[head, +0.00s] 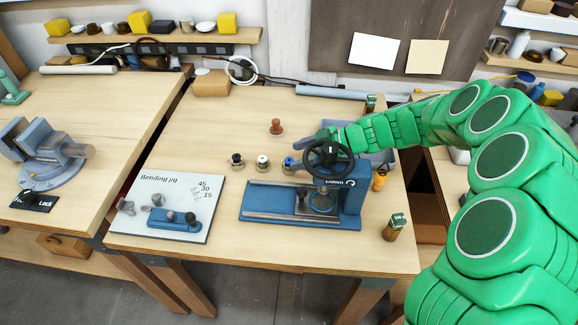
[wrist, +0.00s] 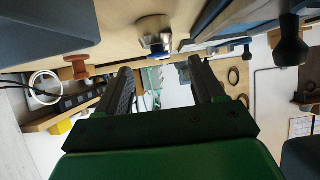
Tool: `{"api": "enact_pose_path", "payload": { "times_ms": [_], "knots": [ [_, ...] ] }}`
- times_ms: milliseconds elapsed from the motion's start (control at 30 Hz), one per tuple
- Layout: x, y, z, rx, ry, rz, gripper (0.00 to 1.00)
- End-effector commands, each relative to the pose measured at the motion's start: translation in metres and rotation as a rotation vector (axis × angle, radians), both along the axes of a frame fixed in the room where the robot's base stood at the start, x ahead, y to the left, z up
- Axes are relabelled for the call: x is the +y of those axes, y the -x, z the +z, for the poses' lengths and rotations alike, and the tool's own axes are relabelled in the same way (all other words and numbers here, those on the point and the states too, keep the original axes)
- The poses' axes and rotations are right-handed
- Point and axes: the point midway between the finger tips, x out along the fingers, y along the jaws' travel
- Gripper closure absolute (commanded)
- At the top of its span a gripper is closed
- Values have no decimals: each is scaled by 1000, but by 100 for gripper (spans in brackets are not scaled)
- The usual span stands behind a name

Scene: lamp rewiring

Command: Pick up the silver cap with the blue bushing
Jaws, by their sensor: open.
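The silver cap with the blue bushing (head: 288,163) stands on the wooden table, just left of the press handwheel, at the right end of a row of three small caps. In the wrist view the silver cap (wrist: 155,34) appears upside down at the top, its blue band lowest, beyond my fingertips and roughly in line with the gap between them. My gripper (wrist: 160,70) is open and empty, its two dark fingers apart. In the head view my gripper (head: 308,141) is behind the handwheel, partly hidden, close to the cap and apart from it.
A cap with a white band (head: 262,163) and a darker cap (head: 237,160) stand to the left. The blue press (head: 270,202) with its black handwheel (head: 328,155) is close in front. A reddish-brown knob (head: 276,127) stands behind. The bending jig board (head: 140,222) lies front left.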

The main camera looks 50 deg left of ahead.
Motion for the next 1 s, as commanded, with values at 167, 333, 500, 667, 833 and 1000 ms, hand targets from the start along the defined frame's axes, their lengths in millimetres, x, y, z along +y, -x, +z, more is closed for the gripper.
{"api": "enact_pose_path", "payload": {
  "times_ms": [167, 333, 500, 667, 833, 1000],
  "knots": [
    [10, 10, -18, 1, 4, 0, 32],
    [23, 23, -29, 2, 4, 1, 32],
    [25, 25, -31, 0, 2, 0, 32],
    [25, 25, -30, 0, 2, 0, 39],
    [25, 25, -30, 0, 2, 0, 65],
    [25, 25, -30, 0, 2, 0, 91]
  ]
}}
